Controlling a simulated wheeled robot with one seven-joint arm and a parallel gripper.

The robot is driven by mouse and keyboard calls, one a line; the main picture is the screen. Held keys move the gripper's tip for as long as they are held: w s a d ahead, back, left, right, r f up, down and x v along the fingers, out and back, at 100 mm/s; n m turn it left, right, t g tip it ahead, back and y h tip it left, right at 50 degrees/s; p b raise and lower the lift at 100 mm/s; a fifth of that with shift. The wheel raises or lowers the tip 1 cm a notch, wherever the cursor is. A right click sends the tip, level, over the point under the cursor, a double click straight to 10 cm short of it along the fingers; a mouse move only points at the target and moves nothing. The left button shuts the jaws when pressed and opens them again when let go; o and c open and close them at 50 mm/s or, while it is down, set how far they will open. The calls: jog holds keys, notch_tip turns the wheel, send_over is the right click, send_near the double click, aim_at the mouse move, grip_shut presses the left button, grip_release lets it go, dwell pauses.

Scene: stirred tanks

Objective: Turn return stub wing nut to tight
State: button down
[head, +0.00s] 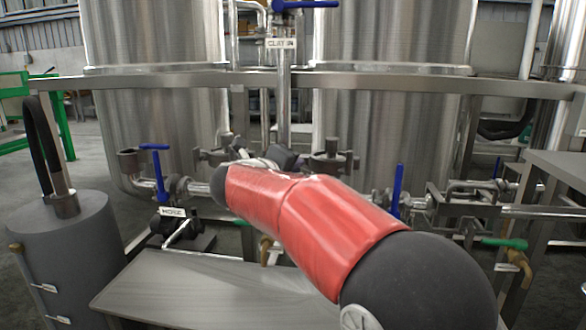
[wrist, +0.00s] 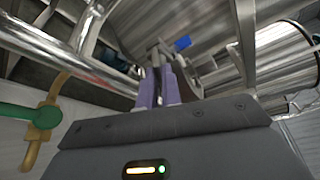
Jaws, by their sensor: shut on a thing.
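My gripper (wrist: 158,92) shows in the wrist view as two upright purple-grey fingers close together. They are closed around a small grey metal piece (wrist: 155,55) at their tips, which looks like the return stub wing nut. Its wings and how far it is turned are too small to tell. In the head view my red and black arm reaches forward between the two tanks and hides most of the gripper and the nut. Grey clamp fittings show on either side of the arm's end, one at the left (head: 218,152) and one at the right (head: 333,158).
Two steel tanks (head: 155,45) (head: 390,50) stand behind a horizontal rail (head: 420,82). Blue-handled valves (head: 157,165) (head: 397,185) flank my arm. A grey cylinder with a black hose (head: 70,250) stands left. A bare metal bench (head: 190,285) lies below.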

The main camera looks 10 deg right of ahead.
jog(key=m+y, duration=0.2)
jog(key=m, duration=0.1)
jog(key=d+m+y, duration=0.1)
jog(key=m, duration=0.2)
jog(key=m+y+p, duration=0.1)
jog(key=m+y, duration=0.1)
jog(key=m, duration=0.1)
jog(key=shift+s+d+r+y, duration=0.15)
jog(key=shift+d+r+y, duration=0.05)
jog(key=shift+r+y, duration=0.1)
dwell(0.5)
jog(key=shift+f, duration=0.1)
jog(key=c, duration=1.6)
grip_release()
jog(key=shift+a, duration=0.1)
